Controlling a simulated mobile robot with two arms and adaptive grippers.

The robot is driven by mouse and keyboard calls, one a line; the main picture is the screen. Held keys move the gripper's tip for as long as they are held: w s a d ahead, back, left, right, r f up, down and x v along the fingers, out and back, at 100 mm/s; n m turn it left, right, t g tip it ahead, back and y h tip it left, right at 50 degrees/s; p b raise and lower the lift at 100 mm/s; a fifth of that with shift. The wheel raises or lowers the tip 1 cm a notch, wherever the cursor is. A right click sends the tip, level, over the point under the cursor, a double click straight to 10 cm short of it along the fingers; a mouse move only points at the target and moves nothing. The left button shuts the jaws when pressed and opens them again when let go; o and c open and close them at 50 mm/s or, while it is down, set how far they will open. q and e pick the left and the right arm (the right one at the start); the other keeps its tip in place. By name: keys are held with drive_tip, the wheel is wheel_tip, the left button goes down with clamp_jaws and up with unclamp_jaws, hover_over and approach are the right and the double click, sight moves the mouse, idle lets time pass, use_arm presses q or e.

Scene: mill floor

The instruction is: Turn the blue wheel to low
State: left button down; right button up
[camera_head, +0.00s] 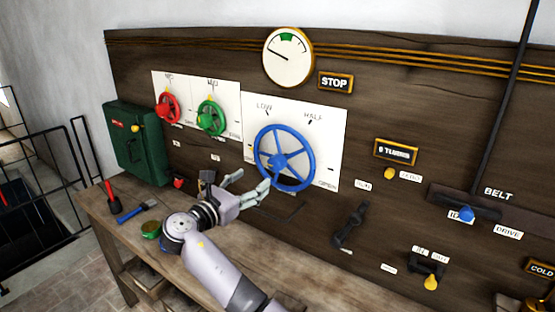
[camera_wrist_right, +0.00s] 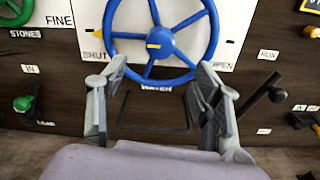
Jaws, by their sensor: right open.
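The blue wheel (camera_head: 284,157) is mounted on a white plate (camera_head: 335,140) on the dark wooden panel. The plate reads LOW at upper left, HALF at upper right and OPEN at lower right. In the right wrist view the blue wheel (camera_wrist_right: 182,74) fills the upper middle, with SHUT to its left and a yellow mark on its hub. My right gripper (camera_head: 250,182) is open and empty, just in front of the wheel's lower left part. In the wrist view its fingers (camera_wrist_right: 162,80) stand apart on either side below the rim. My left gripper is out of view.
Red (camera_head: 168,106) and green (camera_head: 211,117) wheels are to the left of the blue one. A black lever (camera_head: 350,226) is at its lower right. A wooden bench (camera_head: 225,245) with tools runs below, and a gauge (camera_head: 288,57) hangs above.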

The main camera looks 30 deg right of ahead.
sight(273, 166)
drive_tip(key=p+x, duration=0.3)
drive_tip(key=x, duration=0.9)
drive_tip(key=shift+w+d, duration=0.1)
drive_tip(key=shift+d, duration=0.2)
drive_tip(key=shift+w+d+f, duration=0.1)
drive_tip(key=shift+d, duration=0.1)
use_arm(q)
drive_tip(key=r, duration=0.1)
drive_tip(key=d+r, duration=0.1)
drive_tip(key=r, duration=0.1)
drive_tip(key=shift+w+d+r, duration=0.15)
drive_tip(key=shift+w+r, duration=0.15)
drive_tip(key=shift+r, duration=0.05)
use_arm(e)
drive_tip(key=shift+c, duration=0.5)
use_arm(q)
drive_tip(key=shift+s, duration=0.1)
use_arm(e)
drive_tip(key=c, duration=1.1)
